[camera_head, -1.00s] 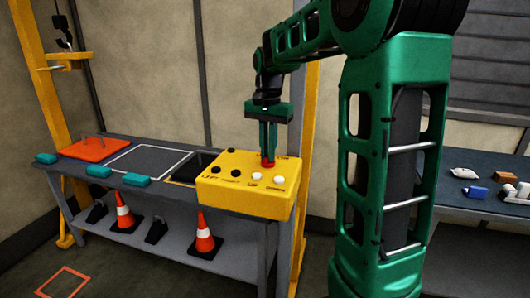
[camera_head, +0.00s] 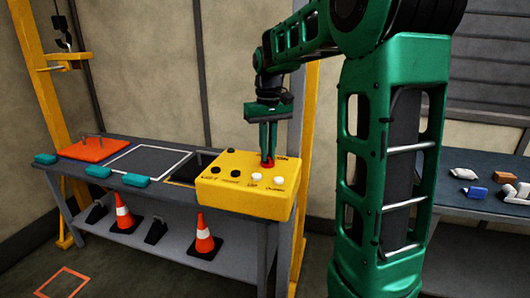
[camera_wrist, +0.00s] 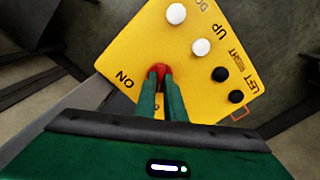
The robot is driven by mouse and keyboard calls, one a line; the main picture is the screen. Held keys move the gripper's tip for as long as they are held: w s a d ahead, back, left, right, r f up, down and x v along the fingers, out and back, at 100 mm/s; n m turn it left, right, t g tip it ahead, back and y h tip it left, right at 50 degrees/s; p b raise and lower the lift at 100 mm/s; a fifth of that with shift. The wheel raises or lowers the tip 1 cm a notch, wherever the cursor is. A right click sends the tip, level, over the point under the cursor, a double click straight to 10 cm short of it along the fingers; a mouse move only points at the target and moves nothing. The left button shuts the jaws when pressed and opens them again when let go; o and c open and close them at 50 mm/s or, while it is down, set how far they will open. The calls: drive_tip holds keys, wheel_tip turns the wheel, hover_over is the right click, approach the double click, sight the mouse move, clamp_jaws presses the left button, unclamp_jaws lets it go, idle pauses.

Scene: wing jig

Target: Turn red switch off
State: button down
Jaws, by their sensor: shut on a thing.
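The yellow control box (camera_head: 240,200) stands at the right end of the workbench. Its red switch (camera_head: 266,165) is at the back right of its top face, and it also shows in the wrist view (camera_wrist: 159,69). My gripper (camera_head: 267,158) points down from above the box, its fingertips on the red switch. In the wrist view my gripper (camera_wrist: 160,80) is closed around the switch, which hides part of it. The word ON is printed to the left of the switch in that view. A label behind the fingers is mostly hidden.
The box top also has white buttons (camera_wrist: 201,47) and black buttons (camera_wrist: 221,74). An orange plate (camera_head: 95,148) and teal blocks (camera_head: 136,180) lie on the bench. Traffic cones (camera_head: 204,235) stand on the lower shelf. Another table with small items (camera_head: 474,192) is at right.

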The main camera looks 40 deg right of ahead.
drive_tip(key=shift+w+r+n, duration=0.1)
drive_tip(key=shift+w+n, duration=0.1)
drive_tip(key=shift+n, duration=0.4)
drive_tip(key=c, duration=1.8)
unclamp_jaws()
drive_tip(key=shift+c, duration=0.2)
drive_tip(key=shift+s, duration=0.1)
wheel_tip(320, 180, up, 11)
drive_tip(key=shift+f, duration=0.2)
